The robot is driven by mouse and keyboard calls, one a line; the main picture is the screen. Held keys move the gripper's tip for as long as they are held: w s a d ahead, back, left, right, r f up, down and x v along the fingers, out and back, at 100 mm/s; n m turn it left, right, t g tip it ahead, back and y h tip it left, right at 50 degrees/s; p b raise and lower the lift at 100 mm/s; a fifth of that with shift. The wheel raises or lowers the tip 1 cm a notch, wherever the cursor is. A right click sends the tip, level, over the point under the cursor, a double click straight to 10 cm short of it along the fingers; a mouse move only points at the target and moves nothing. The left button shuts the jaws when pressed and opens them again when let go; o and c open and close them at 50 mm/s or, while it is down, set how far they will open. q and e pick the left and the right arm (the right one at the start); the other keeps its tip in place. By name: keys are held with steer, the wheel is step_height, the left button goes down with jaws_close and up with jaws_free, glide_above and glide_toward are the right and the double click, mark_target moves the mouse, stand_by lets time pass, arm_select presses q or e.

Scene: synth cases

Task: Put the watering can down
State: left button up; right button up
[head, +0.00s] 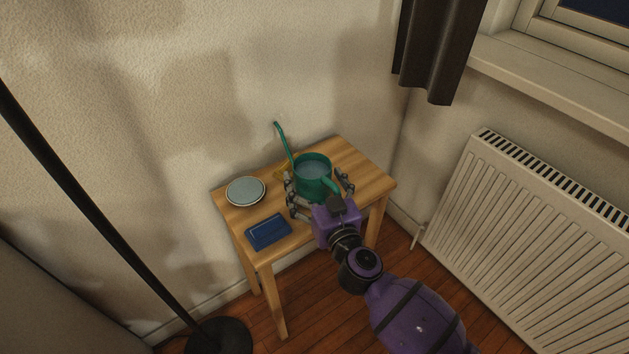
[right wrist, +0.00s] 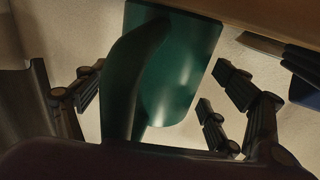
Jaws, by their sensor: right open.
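The green watering can (head: 312,181) is upright at the middle of the small wooden table (head: 357,162), with its thin spout pointing up and to the back left. Water or a pale blue inside shows in its open top. My right gripper (head: 318,187) is open, with its fingers on both sides of the can. In the right wrist view the can (right wrist: 185,72) and its handle (right wrist: 124,75) lie between the spread fingers, with gaps on both sides. The can's base is hidden in the head view, so its contact with the table is hard to see. My left gripper is not in view.
A pale round dish (head: 245,191) and a blue box-like thing (head: 268,232) are on the table's left part. The table's back right is bare. A black lamp pole (head: 97,218) and a radiator (head: 530,240) stand nearby.

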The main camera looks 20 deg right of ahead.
steer(key=s+d+p, duration=0.1)
steer(key=s, duration=1.1)
steer(key=shift+p, duration=0.35)
